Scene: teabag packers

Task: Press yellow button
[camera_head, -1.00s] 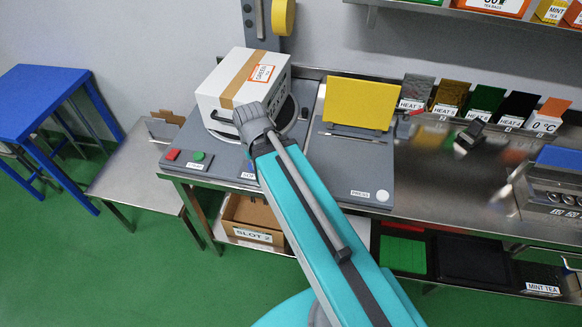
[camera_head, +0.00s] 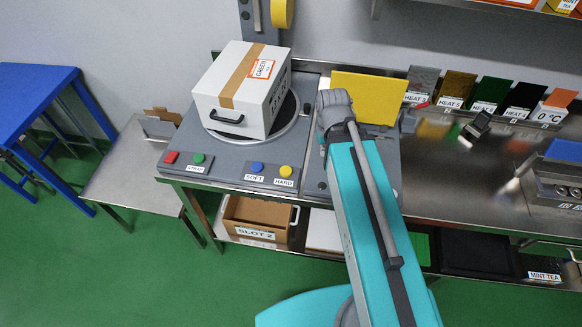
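The yellow button (camera_head: 286,171) sits on the front edge of the grey machine, above a label reading HARD. It is fully visible, and nothing touches it. A blue button (camera_head: 257,167) labelled SOFT is just to its left. My teal arm rises from the bottom right, and its grey upper joint is right of the yellow button and above it in the picture. My gripper does not show; the arm appears to hide it.
A white box (camera_head: 232,118) with brown tape stands on the machine's round plate (camera_head: 290,112). Red (camera_head: 171,157) and green (camera_head: 198,158) buttons are at the machine's left. A yellow panel (camera_head: 372,98) stands behind my arm. An open cardboard box (camera_head: 256,217) is on the shelf below.

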